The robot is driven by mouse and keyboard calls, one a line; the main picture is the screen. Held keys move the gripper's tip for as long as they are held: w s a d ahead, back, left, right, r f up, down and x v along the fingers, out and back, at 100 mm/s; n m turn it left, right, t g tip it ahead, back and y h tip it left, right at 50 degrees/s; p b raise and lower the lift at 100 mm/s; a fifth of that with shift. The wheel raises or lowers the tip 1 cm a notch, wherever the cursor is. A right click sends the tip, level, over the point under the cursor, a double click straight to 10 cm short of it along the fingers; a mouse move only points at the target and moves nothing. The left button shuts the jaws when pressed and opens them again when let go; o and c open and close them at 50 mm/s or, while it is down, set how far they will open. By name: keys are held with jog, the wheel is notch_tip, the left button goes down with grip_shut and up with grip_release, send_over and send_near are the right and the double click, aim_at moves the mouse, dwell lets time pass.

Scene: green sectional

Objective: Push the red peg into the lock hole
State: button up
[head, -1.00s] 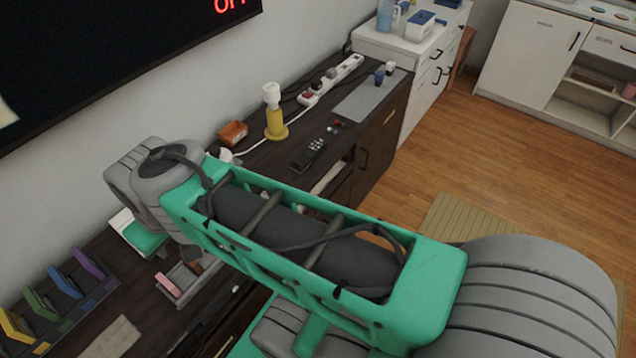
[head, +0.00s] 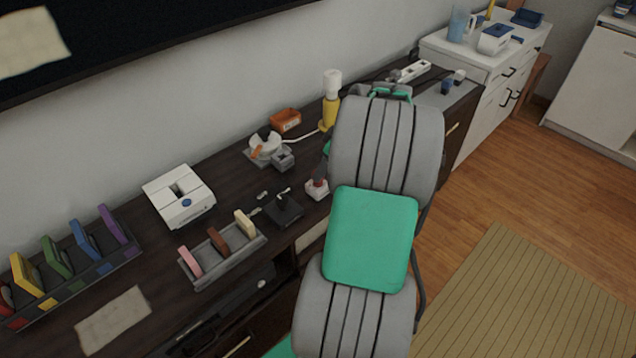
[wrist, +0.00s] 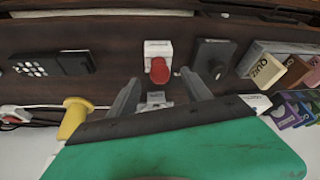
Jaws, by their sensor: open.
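The red peg (wrist: 159,71) stands at a small white block (wrist: 158,49) in the wrist view, its rounded red end toward the camera. In the head view the peg (head: 318,184) shows above the white block (head: 317,194) on the dark cabinet, left of my arm. The hole is hidden, and I cannot tell how deep the peg sits. My gripper (wrist: 160,88) is open in the wrist view, its two grey fingers on either side of the peg's line, with nothing held. The fingers appear apart from the peg. My arm hides the gripper in the head view.
A dark joystick-like box (head: 284,209) stands beside the lock block. A grey block (head: 283,159) and orange box (head: 285,120) are behind it. A black remote (wrist: 53,64) lies to the left in the wrist view. A yellow-based lamp (head: 331,110) stands near the wall.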

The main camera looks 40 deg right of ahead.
jog(key=x, duration=0.4)
jog(key=shift+w+f, duration=0.3)
jog(key=shift+w, duration=0.05)
grip_shut()
